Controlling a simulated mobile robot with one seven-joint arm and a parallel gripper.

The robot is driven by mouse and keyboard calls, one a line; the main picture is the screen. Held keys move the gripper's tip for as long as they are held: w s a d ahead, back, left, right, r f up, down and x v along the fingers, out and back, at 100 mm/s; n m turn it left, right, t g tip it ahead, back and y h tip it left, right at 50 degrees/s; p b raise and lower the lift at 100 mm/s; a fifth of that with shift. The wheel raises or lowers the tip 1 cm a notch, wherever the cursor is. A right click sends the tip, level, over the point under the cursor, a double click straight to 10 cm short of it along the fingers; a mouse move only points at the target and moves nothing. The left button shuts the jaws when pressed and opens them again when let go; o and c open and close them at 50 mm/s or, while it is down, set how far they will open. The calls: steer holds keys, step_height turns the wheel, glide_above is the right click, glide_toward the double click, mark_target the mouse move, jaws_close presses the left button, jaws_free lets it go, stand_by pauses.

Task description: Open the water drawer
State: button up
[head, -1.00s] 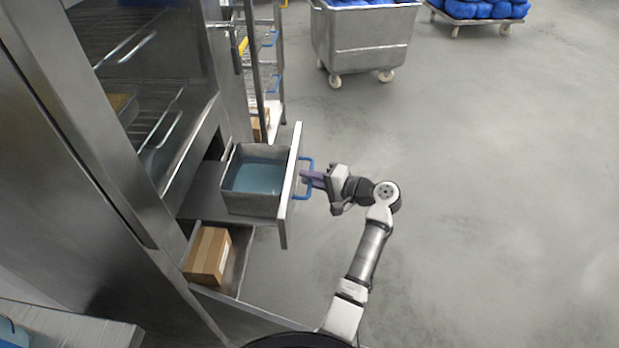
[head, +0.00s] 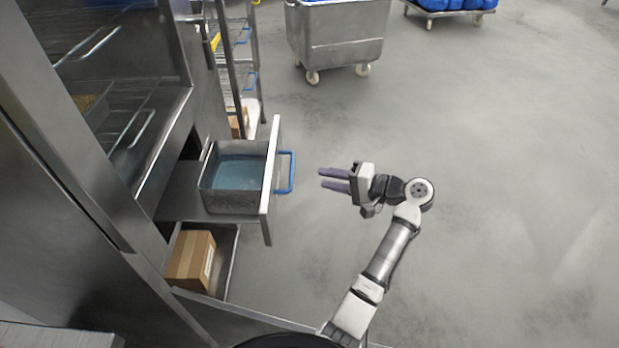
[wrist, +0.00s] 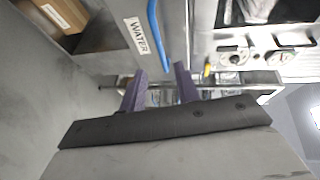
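The water drawer (head: 267,185) stands pulled out from the steel cabinet, with a metal tub (head: 232,201) of bluish water in it. Its blue handle (head: 291,172) is on the front panel and also shows in the wrist view (wrist: 155,32), beside a label (wrist: 137,36) reading "WATER". My gripper (head: 321,179) is to the right of the handle, apart from it, with a gap between. Its two purple fingers (wrist: 160,80) are spread with nothing between them.
A cardboard box (head: 191,259) sits in a lower open compartment below the drawer. A wire rack (head: 238,75) stands behind the drawer. A wheeled metal bin (head: 338,40) is at the back. The floor right of my arm is clear.

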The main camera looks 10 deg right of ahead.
steer(key=shift+v, duration=1.45)
